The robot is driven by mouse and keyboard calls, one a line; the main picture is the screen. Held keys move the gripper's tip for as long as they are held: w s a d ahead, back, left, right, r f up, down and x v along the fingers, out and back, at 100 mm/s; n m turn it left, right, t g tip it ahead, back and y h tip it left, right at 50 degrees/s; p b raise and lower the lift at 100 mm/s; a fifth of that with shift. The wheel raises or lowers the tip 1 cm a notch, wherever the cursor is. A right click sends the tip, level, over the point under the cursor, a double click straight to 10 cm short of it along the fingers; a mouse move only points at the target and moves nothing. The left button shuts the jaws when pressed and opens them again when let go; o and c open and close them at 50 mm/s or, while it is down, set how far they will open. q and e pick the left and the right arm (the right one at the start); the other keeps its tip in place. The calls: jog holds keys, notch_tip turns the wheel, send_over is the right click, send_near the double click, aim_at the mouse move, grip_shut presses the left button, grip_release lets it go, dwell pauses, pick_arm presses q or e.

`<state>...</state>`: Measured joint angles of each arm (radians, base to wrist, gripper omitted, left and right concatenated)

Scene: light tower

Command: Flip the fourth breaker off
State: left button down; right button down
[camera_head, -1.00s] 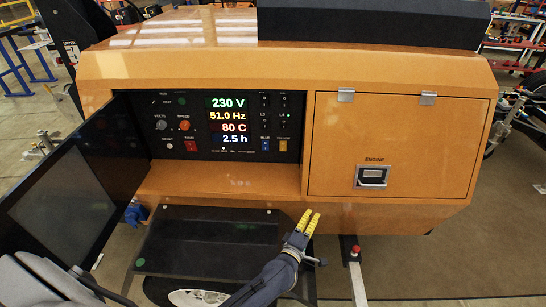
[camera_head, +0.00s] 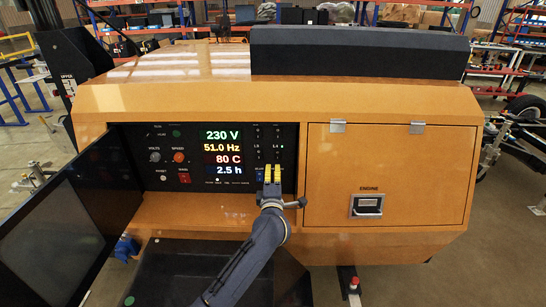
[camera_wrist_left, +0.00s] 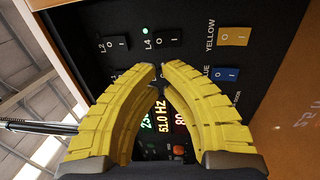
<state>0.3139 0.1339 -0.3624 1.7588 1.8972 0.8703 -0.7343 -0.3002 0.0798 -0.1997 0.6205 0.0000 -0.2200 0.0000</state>
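The fourth breaker, labelled L4 (camera_head: 277,147), is a small black rocker at the upper right of the control panel. In the left wrist view the L4 rocker (camera_wrist_left: 168,42) has a lit green lamp beside it. My left gripper (camera_head: 272,170) is in front of the panel's lower right, below L4 in the head view, and partly hides the blue and yellow switches. In the left wrist view its yellow fingertips (camera_wrist_left: 158,68) meet or nearly meet just short of L4, with nothing seen between them. Contact with the panel cannot be told. My right gripper is not in view.
The L2 rocker (camera_wrist_left: 117,43) sits beside L4. The blue switch (camera_wrist_left: 225,75) and yellow switch (camera_wrist_left: 234,37) are close by. A lit display (camera_head: 222,151) is left of the breakers. An open dark door (camera_head: 60,225) stands at left; the orange engine hatch (camera_head: 390,170) is closed.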

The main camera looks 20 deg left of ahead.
aim_at(273, 151)
pick_arm(q)
jog(key=x, duration=0.8)
jog(key=shift+w, duration=0.1)
